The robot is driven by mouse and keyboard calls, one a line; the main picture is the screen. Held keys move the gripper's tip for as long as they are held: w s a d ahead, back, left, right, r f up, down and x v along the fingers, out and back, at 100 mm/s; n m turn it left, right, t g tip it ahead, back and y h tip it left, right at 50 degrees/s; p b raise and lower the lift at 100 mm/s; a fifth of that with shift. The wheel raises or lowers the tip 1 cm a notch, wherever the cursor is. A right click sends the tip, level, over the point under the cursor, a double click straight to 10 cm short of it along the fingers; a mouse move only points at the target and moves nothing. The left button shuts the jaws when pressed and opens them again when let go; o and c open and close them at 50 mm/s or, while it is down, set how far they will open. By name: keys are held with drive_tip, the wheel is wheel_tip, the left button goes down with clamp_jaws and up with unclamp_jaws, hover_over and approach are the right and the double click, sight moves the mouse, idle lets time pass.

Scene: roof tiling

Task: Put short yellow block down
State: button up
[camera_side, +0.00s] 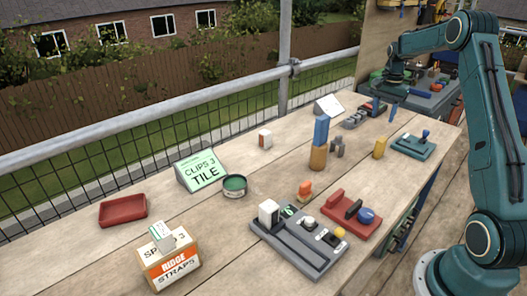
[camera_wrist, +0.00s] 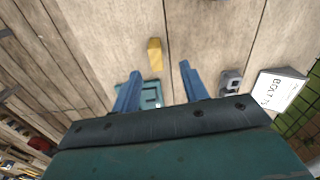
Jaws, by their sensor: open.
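The short yellow block (camera_side: 380,147) stands upright on the wooden bench, left of a teal device. In the wrist view the yellow block (camera_wrist: 155,54) appears just beyond the fingertips, between their lines and touching neither. My gripper (camera_side: 384,108) is above the bench, higher than the block and apart from it. In the wrist view my gripper (camera_wrist: 156,75) shows two blue fingers spread wide with nothing between them.
The teal device (camera_side: 413,146) sits right of the block. Small grey parts (camera_side: 338,146) and a tall blue-and-tan stack (camera_side: 320,143) stand to its left. A BOLTS sign (camera_wrist: 281,89) is right in the wrist view. Bench in front of the block is clear.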

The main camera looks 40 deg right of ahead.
drive_tip(key=s+a+r+n+t+h, duration=0.15)
drive_tip(key=a+r+n, duration=0.25)
drive_tip(key=a+r, duration=0.6)
drive_tip(key=s+a+r+n+t+y, duration=0.15)
drive_tip(key=a+r+n, duration=0.3)
drive_tip(key=a, duration=0.95)
drive_tip(key=s+a+f+n+t, duration=0.1)
drive_tip(key=s+a+n, duration=0.7)
drive_tip(key=s+a, duration=0.8)
drive_tip(key=shift+s+a+t, duration=0.15)
drive_tip(key=shift+s+t, duration=0.55)
drive_tip(key=shift+s, duration=0.4)
